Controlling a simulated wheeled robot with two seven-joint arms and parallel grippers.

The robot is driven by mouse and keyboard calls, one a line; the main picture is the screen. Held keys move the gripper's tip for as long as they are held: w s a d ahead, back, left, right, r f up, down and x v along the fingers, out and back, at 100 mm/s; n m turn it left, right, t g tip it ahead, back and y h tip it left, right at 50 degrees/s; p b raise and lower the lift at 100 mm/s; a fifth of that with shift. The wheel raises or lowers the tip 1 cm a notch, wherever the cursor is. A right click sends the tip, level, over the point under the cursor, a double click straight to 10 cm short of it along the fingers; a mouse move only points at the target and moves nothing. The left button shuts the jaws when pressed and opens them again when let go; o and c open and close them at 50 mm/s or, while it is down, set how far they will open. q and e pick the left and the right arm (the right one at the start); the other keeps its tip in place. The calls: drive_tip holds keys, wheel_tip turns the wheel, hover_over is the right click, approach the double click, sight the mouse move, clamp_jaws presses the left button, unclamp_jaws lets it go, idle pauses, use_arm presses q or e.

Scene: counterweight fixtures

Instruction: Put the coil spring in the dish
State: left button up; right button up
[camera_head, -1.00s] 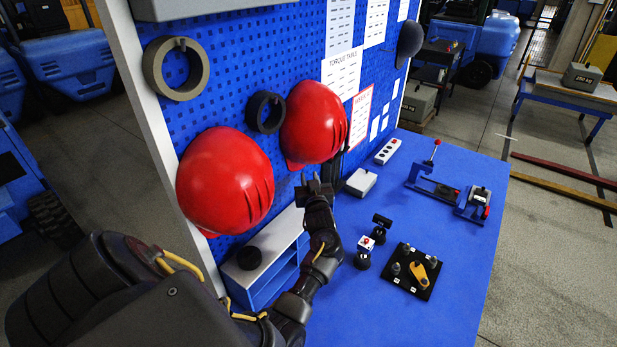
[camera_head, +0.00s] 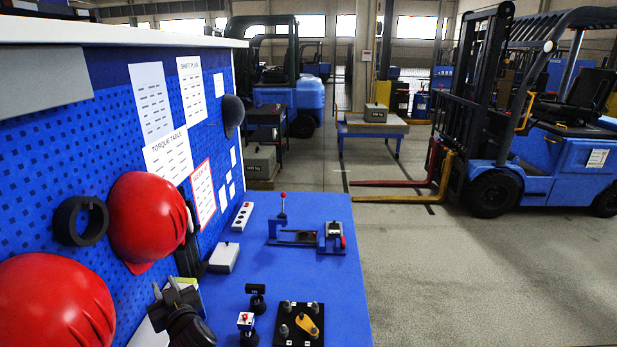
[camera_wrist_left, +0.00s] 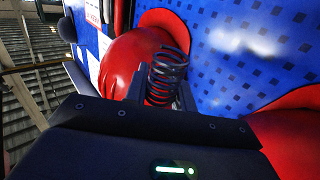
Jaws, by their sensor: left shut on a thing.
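A dark coil spring (camera_wrist_left: 168,76) stands out from between the jaws of my left gripper (camera_wrist_left: 162,98) in the left wrist view. The gripper is shut on it. In the head view my left gripper (camera_head: 172,293) is at the lower left, in front of the pegboard and beside the red helmets. The spring cannot be made out there. I cannot pick out a dish in either view now. My right gripper is not in view.
Red helmets (camera_head: 147,219) and a black ring (camera_head: 80,221) hang on the blue pegboard (camera_head: 45,150). The blue bench (camera_head: 330,275) holds a black fixture plate (camera_head: 287,335), a lever fixture (camera_head: 298,238) and a white box (camera_head: 224,258). A forklift (camera_head: 540,160) stands beyond.

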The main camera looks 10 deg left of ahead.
use_arm(q)
drive_tip(key=d+r+m+t+h+b, duration=0.3)
drive_tip(key=d+m+t+h+b, duration=0.3)
drive_tip(key=d, duration=0.5)
use_arm(e)
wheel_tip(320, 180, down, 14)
drive_tip(key=b, duration=0.8)
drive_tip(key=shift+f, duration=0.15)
use_arm(q)
drive_tip(key=s+d+f+m+h, duration=0.4)
drive_tip(key=s+d+f+h, duration=0.3)
drive_tip(key=d+f, duration=0.3)
drive_tip(key=shift+s+d+t+h, duration=0.25)
drive_tip(key=shift+d+h, duration=0.25)
drive_tip(key=shift+d, duration=0.4)
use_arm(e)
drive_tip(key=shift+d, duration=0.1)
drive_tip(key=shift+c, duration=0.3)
